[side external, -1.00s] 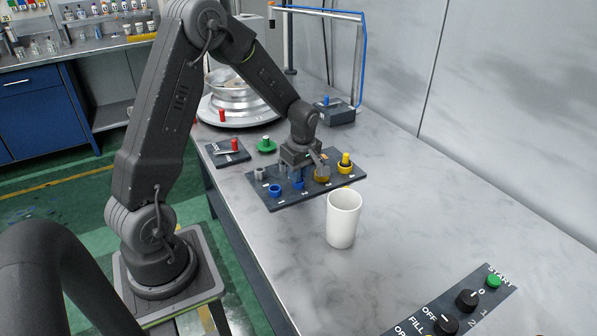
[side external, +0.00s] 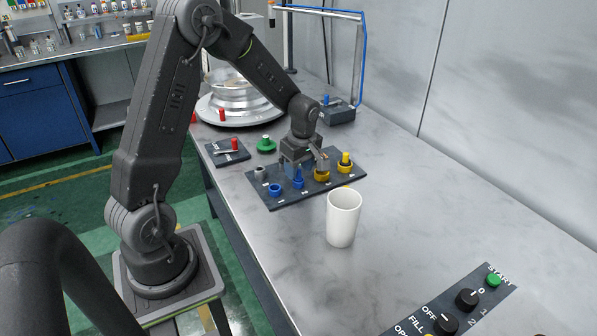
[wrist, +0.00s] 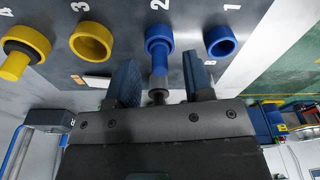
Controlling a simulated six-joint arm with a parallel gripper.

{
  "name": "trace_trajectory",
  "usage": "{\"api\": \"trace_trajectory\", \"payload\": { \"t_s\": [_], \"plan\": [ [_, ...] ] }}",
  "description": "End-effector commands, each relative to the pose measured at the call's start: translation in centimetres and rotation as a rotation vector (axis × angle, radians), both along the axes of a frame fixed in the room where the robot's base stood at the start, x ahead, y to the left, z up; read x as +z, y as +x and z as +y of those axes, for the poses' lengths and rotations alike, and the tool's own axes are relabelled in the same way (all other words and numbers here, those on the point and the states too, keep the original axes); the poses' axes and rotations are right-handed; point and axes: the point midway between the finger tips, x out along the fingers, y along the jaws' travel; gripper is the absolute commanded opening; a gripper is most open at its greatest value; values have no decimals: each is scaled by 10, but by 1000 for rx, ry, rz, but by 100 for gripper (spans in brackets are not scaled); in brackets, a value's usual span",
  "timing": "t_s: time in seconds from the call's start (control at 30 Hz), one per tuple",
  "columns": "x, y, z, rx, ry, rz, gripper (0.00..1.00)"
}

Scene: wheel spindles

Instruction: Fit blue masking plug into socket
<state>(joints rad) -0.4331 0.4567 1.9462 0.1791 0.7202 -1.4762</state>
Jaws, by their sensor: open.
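The blue masking plug (side external: 298,180) stands upright at position 2 on the dark board (side external: 295,203). In the wrist view the plug (wrist: 158,42) appears inside a blue collar at the mark 2. An open blue ring socket (side external: 275,189) sits beside it at position 1, and it also shows in the wrist view (wrist: 220,41). My gripper (wrist: 160,82) is open and empty, with one finger to each side of the plug's line.
A yellow ring socket (side external: 321,174) and a yellow plug (side external: 345,162) stand along the board to the right. A white cup (side external: 343,220) is in front of the board. A green knob-like part (side external: 266,145) and a wheel (side external: 232,103) lie behind.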

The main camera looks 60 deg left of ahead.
Motion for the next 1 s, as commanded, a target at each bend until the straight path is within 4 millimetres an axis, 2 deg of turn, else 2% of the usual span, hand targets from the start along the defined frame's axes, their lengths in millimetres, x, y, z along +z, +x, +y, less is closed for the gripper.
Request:
{"api": "trace_trajectory", "payload": {
  "t_s": [0.2, 0.4, 0.67, 0.77, 0.83, 1.0],
  "plan": [
    [48, 2, -5, 0, 2, -7, 47],
    [85, 3, -10, -1, 2, -6, 47],
    [109, 1, -17, -27, 2, -8, 47],
    [125, -6, -33, -141, 5, -31, 47],
    [141, -17, -53, -284, 15, -57, 47],
    [177, -60, -109, -744, 65, -135, 47]
  ]
}}
